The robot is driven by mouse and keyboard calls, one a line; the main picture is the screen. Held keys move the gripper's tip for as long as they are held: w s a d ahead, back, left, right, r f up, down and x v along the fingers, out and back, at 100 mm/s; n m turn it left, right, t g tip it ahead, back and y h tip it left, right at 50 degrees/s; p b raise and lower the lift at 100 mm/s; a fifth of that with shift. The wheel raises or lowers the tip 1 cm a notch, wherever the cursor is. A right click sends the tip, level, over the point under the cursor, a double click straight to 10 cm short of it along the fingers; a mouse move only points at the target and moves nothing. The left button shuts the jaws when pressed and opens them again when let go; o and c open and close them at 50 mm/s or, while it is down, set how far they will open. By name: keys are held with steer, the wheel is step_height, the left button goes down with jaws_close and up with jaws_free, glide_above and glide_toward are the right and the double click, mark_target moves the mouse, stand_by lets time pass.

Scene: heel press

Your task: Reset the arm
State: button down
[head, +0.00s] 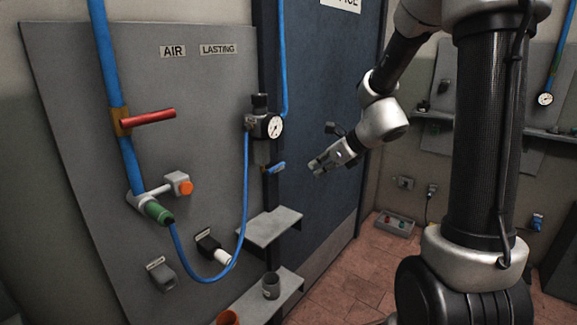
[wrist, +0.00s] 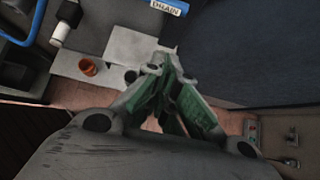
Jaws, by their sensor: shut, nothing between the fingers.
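My gripper (head: 318,165) is at the end of my arm, in front of the dark blue door (head: 320,100) in the head view. Its fingers are together and hold nothing. In the wrist view my gripper (wrist: 165,62) points toward the small grey shelves, with its fingertips meeting near the upper shelf's edge in the picture. It is apart from the blue-handled drain valve (head: 275,168) at its left in the head view.
A grey panel (head: 60,60) carries a blue pipe with a red lever (head: 148,117), a gauge (head: 275,127), an orange knob (head: 186,187) and a looping blue hose (head: 243,200). Below are an upper shelf (head: 268,228) and a lower shelf with a grey cup (head: 271,285).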

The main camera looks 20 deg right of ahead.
steer(key=s+d+n+g+h, duration=0.15)
steer(key=s+n+g, duration=0.45)
steer(key=s+n, duration=1.15)
steer(key=s+d+r+n+t+h, duration=0.2)
steer(key=s+d+r+n+h, duration=0.2)
steer(key=s+r+n, duration=0.5)
steer(key=shift+s+d+r+n+t, duration=0.2)
steer(key=shift+s+d+n+t, duration=0.1)
steer(key=shift+s+d+n, duration=0.6)
steer(key=shift+a, duration=0.25)
